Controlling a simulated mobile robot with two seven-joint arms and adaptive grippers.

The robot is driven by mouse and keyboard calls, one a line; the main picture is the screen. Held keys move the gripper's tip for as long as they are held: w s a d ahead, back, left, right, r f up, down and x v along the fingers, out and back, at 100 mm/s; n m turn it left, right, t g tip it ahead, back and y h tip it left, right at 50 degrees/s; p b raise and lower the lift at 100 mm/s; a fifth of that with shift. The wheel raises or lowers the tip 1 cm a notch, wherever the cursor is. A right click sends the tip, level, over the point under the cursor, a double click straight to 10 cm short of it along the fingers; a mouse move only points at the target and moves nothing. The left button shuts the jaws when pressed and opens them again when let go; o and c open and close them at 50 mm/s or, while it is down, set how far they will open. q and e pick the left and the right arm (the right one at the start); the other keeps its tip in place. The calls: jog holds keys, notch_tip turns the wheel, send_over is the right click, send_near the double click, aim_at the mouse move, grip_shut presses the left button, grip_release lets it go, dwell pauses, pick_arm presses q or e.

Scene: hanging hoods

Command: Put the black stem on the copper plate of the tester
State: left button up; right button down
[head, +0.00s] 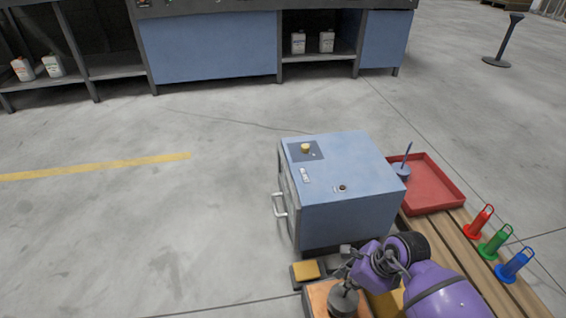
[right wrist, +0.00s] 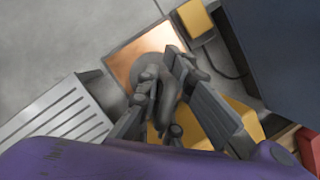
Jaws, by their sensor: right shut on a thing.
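The copper plate (head: 317,291) of the tester lies at the bottom of the head view, in front of the blue cabinet. It also shows in the right wrist view (right wrist: 128,58). My right gripper (head: 347,275) is shut on the dark grey-black stem (head: 343,302). The stem's round base is over the plate; in the right wrist view its base (right wrist: 150,74) overlaps the plate's lower right part. I cannot tell whether the base touches the plate. The gripper fingers (right wrist: 172,85) hide part of the stem. My left gripper is not in view.
A blue cabinet (head: 350,208) stands just behind the plate, with a yellow pad (head: 306,270) between. A red tray (head: 432,186) holds a blue-grey stem (head: 403,166). Red (head: 480,222), green (head: 495,243) and blue (head: 515,266) stems stand on wooden slats. A slatted grey panel (right wrist: 60,120) adjoins the plate.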

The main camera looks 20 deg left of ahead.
aim_at(342, 294)
jog(key=f, duration=0.1)
jog(key=f+b, duration=0.1)
jog(key=f, duration=0.1)
jog(key=shift+w+a+f+b, duration=0.15)
jog(key=shift+w+f+b, duration=0.1)
jog(key=shift+w+b, duration=0.05)
jog(key=shift+f, duration=0.15)
jog(key=c, duration=1.9)
grip_release()
jog(key=shift+f, duration=0.1)
